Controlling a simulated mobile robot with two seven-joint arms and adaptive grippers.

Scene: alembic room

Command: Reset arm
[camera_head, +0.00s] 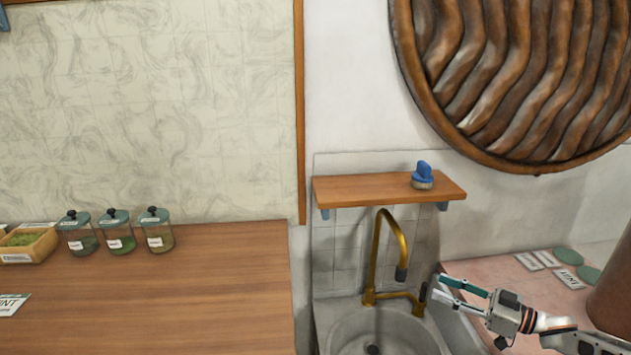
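My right gripper (438,286) comes in from the lower right, over the right side of the sink. Its two fingers, one dark green and one grey, point left and are apart with nothing seen between them. Its fingertips are close to the dark handle of the brass tap (380,250) in the picture; I cannot tell whether they touch. My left gripper is not in view.
The stone sink (335,315) is below a wooden shelf (350,189) with a blue brush (422,175). Glass jars (115,236) and a wooden box (38,248) stand at the back of the wooden counter (200,300). A pinkish counter (500,275) with green discs is at right.

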